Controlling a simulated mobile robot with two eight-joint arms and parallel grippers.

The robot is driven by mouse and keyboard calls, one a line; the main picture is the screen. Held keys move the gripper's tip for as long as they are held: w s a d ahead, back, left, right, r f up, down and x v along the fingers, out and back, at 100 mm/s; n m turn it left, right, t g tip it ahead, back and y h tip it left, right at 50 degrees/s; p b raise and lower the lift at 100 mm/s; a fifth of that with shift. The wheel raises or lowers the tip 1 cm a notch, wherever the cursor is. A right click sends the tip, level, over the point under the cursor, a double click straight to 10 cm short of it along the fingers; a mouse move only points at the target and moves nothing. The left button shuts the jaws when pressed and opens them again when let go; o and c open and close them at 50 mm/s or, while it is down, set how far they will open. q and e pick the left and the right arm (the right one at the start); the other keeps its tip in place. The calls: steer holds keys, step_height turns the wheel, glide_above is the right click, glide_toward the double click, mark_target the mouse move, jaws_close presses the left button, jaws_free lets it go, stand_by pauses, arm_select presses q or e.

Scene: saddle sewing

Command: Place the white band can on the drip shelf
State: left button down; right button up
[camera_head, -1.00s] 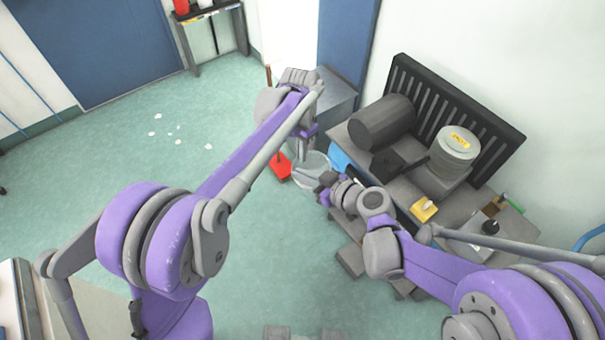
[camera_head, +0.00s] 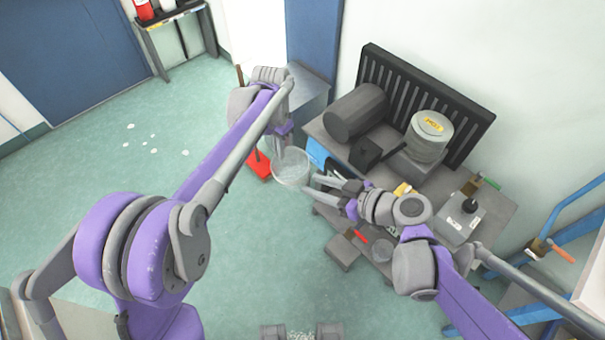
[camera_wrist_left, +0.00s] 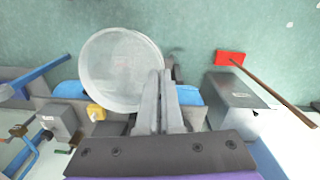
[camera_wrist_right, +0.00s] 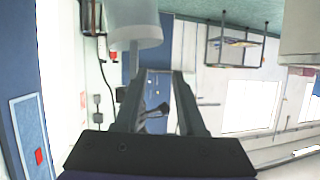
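A pale, see-through round container (camera_head: 291,168) hangs at my left gripper (camera_head: 287,145). In the left wrist view the container (camera_wrist_left: 118,70) is at the fingertips, and the fingers (camera_wrist_left: 160,85) are close together at its rim. My right gripper (camera_head: 325,188) is open and empty, just right of the container. The right wrist view shows its spread fingers (camera_wrist_right: 160,75) below the container (camera_wrist_right: 135,25). A red can with a white part (camera_head: 144,9) and a white can (camera_head: 167,5) stand on a dark shelf (camera_head: 180,14) at the far upper left. I cannot tell which is the white band can.
A grey bench (camera_head: 490,215) on the right holds a dark cylinder (camera_head: 356,112), a grey drum with a yellow label (camera_head: 428,135) and a black slatted rack (camera_head: 450,95). A red dustpan (camera_head: 258,165) is on the floor near the container.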

arm_select(q)
steer(key=w+d+f+m, duration=0.2)
steer(key=f, duration=0.1)
steer(key=w+f+m, duration=0.1)
steer(key=w+f, duration=0.1)
steer(key=shift+d+m, duration=0.4)
steer(key=shift+w+d+f, duration=0.1)
steer(key=shift+w+f, duration=0.05)
steer(key=shift+f, duration=0.05)
steer(key=shift+m, duration=0.3)
arm_select(e)
steer(key=m+t+h, duration=0.3)
steer(key=t+h, duration=0.1)
steer(key=h, duration=0.1)
glide_toward(278, 169)
steer(key=x, duration=0.6)
steer(key=shift+w+a, duration=0.1)
